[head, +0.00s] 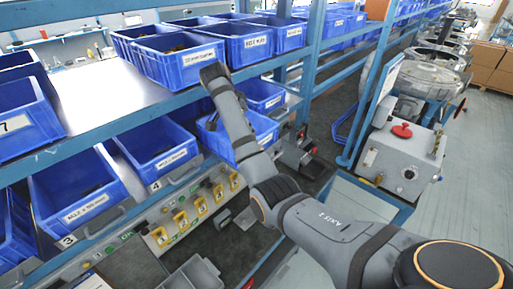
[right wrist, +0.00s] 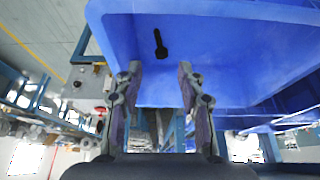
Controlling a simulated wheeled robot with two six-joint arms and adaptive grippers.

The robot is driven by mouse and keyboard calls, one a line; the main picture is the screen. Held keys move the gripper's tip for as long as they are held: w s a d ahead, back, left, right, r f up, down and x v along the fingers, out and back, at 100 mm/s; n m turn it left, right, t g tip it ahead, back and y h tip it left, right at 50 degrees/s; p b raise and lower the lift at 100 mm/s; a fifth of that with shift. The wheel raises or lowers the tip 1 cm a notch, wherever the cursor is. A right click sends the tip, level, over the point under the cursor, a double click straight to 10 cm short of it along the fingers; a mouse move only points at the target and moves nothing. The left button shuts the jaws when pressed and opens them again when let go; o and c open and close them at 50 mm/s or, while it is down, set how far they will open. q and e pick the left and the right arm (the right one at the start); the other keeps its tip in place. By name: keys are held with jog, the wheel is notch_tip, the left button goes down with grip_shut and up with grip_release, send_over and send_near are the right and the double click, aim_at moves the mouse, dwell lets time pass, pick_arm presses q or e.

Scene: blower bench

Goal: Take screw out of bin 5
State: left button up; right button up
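A dark screw (right wrist: 160,43) lies in a blue bin (right wrist: 225,45) in the right wrist view, just past my fingertips. My right gripper (right wrist: 157,72) is open, its two fingers apart with nothing between them. The fingertips are at the bin's near edge, and the screw is in line with the gap. In the head view my right arm crosses a blue lower-shelf bin (head: 262,128) to the right of bin 4 (head: 158,152); its number is hidden. My left gripper is in neither view.
Bin 3 (head: 78,192) stands left of bin 4. More blue bins (head: 180,62) stand on the upper shelf (head: 105,100) above. Yellow numbered tags (head: 200,207) line the rail below. A machine with a red knob (head: 402,131) stands at the right.

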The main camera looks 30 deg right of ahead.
jog(key=b+x, duration=0.3)
jog(key=x, duration=0.1)
jog(key=shift+a, duration=0.1)
jog(key=shift+w+d+f+b, duration=0.1)
jog(key=shift+d+f+b, duration=0.15)
jog(key=shift+b, duration=0.05)
jog(key=shift+d+f+b, duration=0.15)
jog(key=shift+f+b, duration=0.6)
jog(key=shift+b, duration=0.35)
jog(key=shift+d+f+p, duration=0.1)
jog(key=shift+d+p, duration=0.2)
jog(key=shift+p, duration=0.7)
jog(key=x, duration=0.2)
jog(key=shift+w+d+f+p, duration=0.1)
jog(key=shift+d+f+p, duration=0.05)
jog(key=shift+f+p, duration=0.2)
jog(key=shift+d, duration=0.1)
jog(key=shift+a, duration=0.2)
jog(key=c, duration=0.4)
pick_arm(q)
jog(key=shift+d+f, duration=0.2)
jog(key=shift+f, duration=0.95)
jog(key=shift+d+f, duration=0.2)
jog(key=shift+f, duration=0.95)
pick_arm(e)
jog(key=shift+d, duration=0.1)
grip_shut()
